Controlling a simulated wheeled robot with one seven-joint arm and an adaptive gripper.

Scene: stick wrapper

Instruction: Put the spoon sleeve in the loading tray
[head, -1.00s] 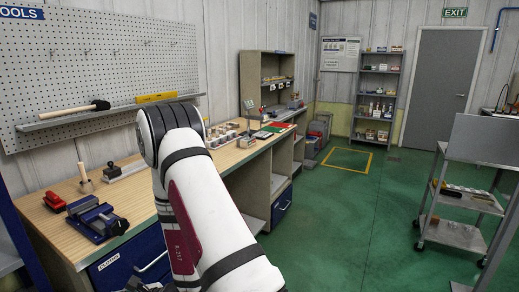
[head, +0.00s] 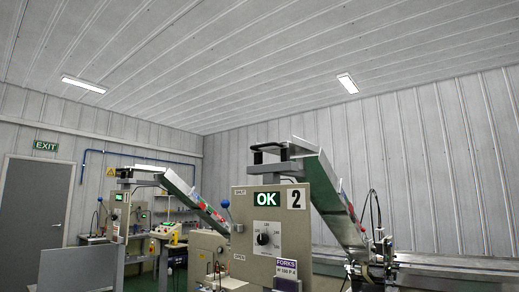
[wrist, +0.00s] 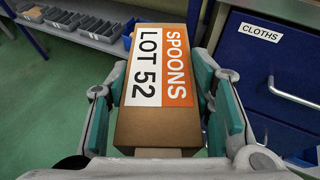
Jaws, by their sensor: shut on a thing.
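The spoon sleeve (wrist: 150,120) is a long brown box in the wrist view. Its white and orange label reads "SPOONS LOT 52". My gripper (wrist: 163,105) has its teal pads on both sides of the box and is shut on it. My gripper and the sleeve do not show in the head view. A machine marked "2" (head: 272,215), with an "OK" display and a purple "FORKS" label, stands near in the head view. A sloping metal chute (head: 335,198) rises behind it. I cannot tell which part is the loading tray.
A second machine (head: 118,215) with a similar chute (head: 193,193) stands farther left. A grey door (head: 40,210) is at far left. In the wrist view, a blue drawer (wrist: 270,70) labelled "CLOTHS" is right of the box, and a shelf with grey bins (wrist: 75,25) is upper left. Green floor (wrist: 50,100) is open at left.

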